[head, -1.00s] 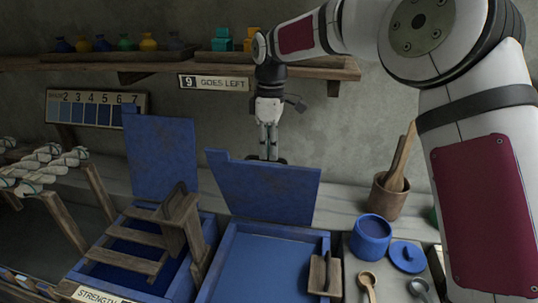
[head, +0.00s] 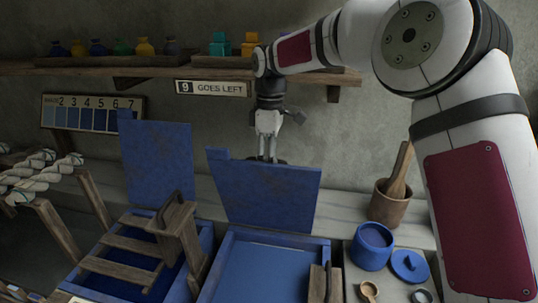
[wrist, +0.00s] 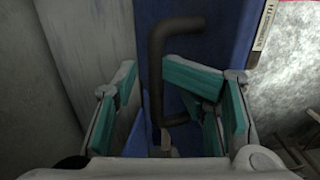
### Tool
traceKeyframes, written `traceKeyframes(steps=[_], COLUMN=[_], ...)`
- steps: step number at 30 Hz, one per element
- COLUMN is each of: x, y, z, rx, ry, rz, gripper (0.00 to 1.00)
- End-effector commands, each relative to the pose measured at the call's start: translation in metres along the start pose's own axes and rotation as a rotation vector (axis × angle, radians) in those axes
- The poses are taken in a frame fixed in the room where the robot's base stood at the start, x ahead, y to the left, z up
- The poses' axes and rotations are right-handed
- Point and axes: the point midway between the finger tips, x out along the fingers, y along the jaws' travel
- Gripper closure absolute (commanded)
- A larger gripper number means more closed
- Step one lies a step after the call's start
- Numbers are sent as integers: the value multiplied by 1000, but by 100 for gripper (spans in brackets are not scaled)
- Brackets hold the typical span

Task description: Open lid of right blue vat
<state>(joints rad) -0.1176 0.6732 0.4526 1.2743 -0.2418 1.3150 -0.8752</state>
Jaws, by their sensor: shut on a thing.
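The right blue vat (head: 317,246) stands low in the middle of the head view, with blue liquid inside. Its blue lid (head: 262,195) stands up steeply at the back of the vat, so the vat is open. My gripper (head: 267,158) is behind the lid's upper edge, and its fingertips are partly hidden there. In the wrist view, the blue lid (wrist: 203,45) carries a dark U-shaped handle (wrist: 157,80). The handle lies between the teal-padded fingers of my gripper (wrist: 151,75), which is shut on it.
The left vat's lid (head: 160,165) also stands upright, with a wooden rack (head: 130,243) at that vat. A shelf (head: 150,68) with bottles runs above my gripper. A blue pot (head: 371,250) and a wooden mortar (head: 391,205) stand at the right.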

Motion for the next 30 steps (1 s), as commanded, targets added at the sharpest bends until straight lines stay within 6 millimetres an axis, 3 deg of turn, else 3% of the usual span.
traceKeyframes(steps=[19, 23, 30], x=[-8, -26, -76], y=[1, 1, 1], z=[2, 1, -1], rx=[1, 0, -1], ry=[-2, 0, 2], rz=[4, 5, 6], gripper=[69, 69, 69])
